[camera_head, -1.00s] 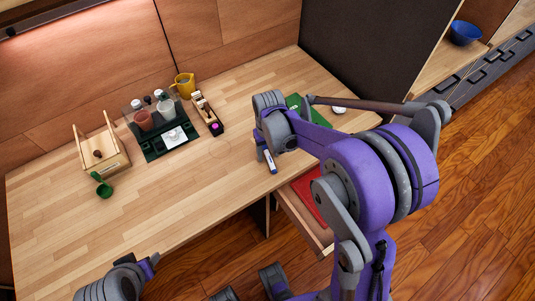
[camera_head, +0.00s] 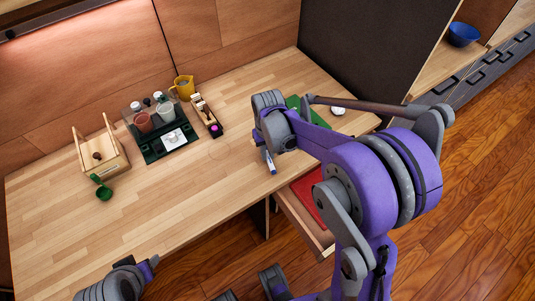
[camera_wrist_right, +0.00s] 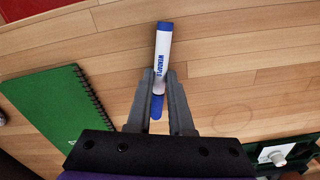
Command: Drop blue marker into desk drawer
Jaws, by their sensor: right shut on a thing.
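The blue marker (camera_head: 269,161), white with a blue cap and end, is held in my right gripper (camera_wrist_right: 160,98). In the right wrist view the marker (camera_wrist_right: 162,48) lies between the two fingers, with its far end sticking out past the tips. In the head view it is over the desk near the front edge, left of the drawer; its exact height is unclear. The desk drawer (camera_head: 292,212) is pulled open below the desk, partly hidden by my right arm, and something red lies in it. My left gripper (camera_head: 148,266) is at the bottom left; its fingers are unclear.
A green notebook (camera_wrist_right: 50,105) lies on the desk (camera_head: 225,170) near my right gripper. The front middle of the desk is clear.

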